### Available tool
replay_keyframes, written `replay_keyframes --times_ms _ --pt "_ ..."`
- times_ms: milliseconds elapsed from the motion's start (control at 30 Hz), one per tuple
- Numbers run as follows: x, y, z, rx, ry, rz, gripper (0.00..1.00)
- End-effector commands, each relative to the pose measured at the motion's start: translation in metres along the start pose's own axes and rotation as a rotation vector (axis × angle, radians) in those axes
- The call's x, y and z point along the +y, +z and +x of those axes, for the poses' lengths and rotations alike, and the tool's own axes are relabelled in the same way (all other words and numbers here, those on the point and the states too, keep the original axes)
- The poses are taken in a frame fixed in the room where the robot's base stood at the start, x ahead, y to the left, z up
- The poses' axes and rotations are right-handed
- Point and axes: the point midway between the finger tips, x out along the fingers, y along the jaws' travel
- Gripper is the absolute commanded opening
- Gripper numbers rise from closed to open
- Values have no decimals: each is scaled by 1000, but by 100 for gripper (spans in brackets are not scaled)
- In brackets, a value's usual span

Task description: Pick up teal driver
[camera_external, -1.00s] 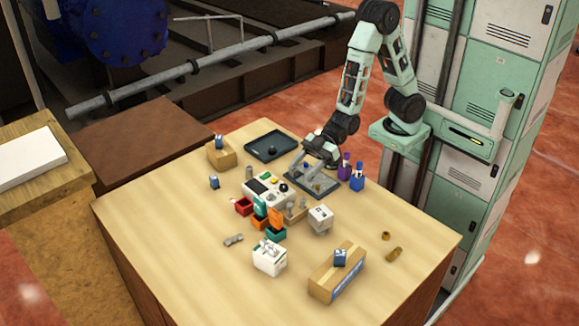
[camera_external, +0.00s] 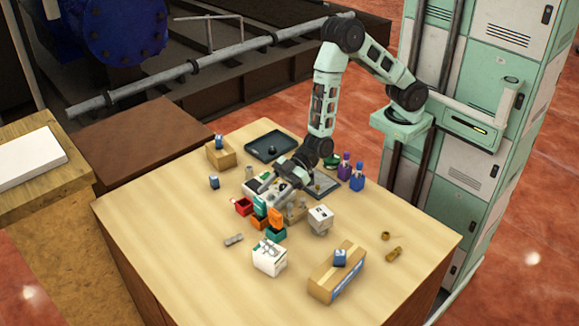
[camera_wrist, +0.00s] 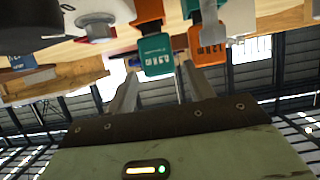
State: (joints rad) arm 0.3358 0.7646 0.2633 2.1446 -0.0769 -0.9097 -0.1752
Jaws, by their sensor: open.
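The teal driver (camera_wrist: 155,55) is a small teal block with white print, standing in an orange bin (camera_wrist: 149,12). The wrist view shows the scene upside down. In the external view the teal driver (camera_external: 259,204) is near the table's middle, above the orange bin (camera_external: 259,222). My gripper (camera_wrist: 160,84) is open and empty, its fingers pointing at the driver, one to each side in the picture. I cannot tell how far the tips are from it. In the external view my gripper (camera_external: 265,194) is low, just behind the driver, partly blending with the grey items there.
An orange block (camera_external: 276,217) stands in a teal bin (camera_external: 277,234) close beside the driver. A red bin (camera_external: 243,206) is on the other side. White boxes (camera_external: 269,256) and (camera_external: 320,219) stand nearby. The table's (camera_external: 165,250) front left is clear.

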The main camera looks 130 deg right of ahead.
Motion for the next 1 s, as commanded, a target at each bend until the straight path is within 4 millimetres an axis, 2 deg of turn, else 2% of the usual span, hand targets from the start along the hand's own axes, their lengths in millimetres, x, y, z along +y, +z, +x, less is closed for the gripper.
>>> replay_keyframes --times_ms 167,500,767,833,900,933,1000 --pt "1 -3 11 -1 0 1 53" --pt "3 -5 51 0 -1 1 53" --pt "3 -3 53 0 -1 0 53" --pt "3 -3 53 0 -1 0 39" --pt "3 -3 53 0 0 0 19" --pt "3 -3 53 0 0 0 15" --pt "3 -4 53 1 0 0 15"
